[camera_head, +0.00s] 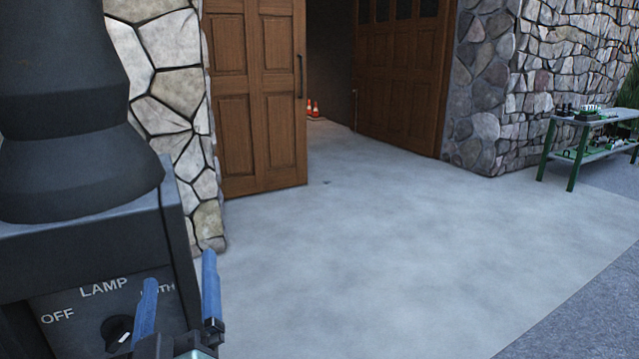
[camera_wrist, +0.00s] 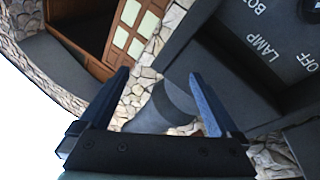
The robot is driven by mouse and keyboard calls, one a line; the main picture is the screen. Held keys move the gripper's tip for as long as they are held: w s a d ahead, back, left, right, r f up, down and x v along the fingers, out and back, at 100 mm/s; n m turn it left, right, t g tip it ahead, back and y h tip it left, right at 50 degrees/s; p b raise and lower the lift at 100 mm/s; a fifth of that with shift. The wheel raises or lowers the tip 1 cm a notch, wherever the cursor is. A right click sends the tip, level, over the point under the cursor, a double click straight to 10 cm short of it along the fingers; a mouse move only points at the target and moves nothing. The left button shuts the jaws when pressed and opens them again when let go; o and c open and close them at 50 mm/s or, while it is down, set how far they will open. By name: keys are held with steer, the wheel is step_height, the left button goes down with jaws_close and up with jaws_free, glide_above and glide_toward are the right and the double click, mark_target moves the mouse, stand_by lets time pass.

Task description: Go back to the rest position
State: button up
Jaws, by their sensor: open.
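My gripper (camera_head: 180,285) shows at the lower left of the head view, its two blue fingers upright and apart. It stands beside a dark grey control panel (camera_head: 75,300) lettered OFF, LAMP and a partly covered word. A round black knob (camera_head: 118,332) with a white mark sits on the panel, near the left finger. In the wrist view my gripper (camera_wrist: 160,85) is open with nothing between its fingertips. The panel (camera_wrist: 235,45) lies at its upper right, with the knob cut off at the picture's edge.
A dark rounded body (camera_head: 65,100) rises above the panel. Brown wooden doors (camera_head: 255,100) stand open between stone walls (camera_head: 490,90). A green-legged bench (camera_head: 590,135) with small items stands at right. The pale floor (camera_head: 400,240) is clear.

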steer(key=s+d+r+m+t+h, duration=0.1)
steer(key=d+r+m+t+h, duration=0.15)
steer(key=d+r, duration=0.5)
steer(key=s+d+r+m+t+h, duration=0.1)
steer(key=d+r+m+t, duration=0.2)
steer(key=r, duration=0.7)
steer(key=s+d+r+m+t+h, duration=0.2)
steer(key=s+d+r+m+h, duration=0.2)
steer(key=s+d+r, duration=0.7)
step_height(320, 180, up, 21)
steer(key=w+a+p, duration=0.2)
steer(key=p, duration=1.9)
steer(key=shift+w, duration=0.25)
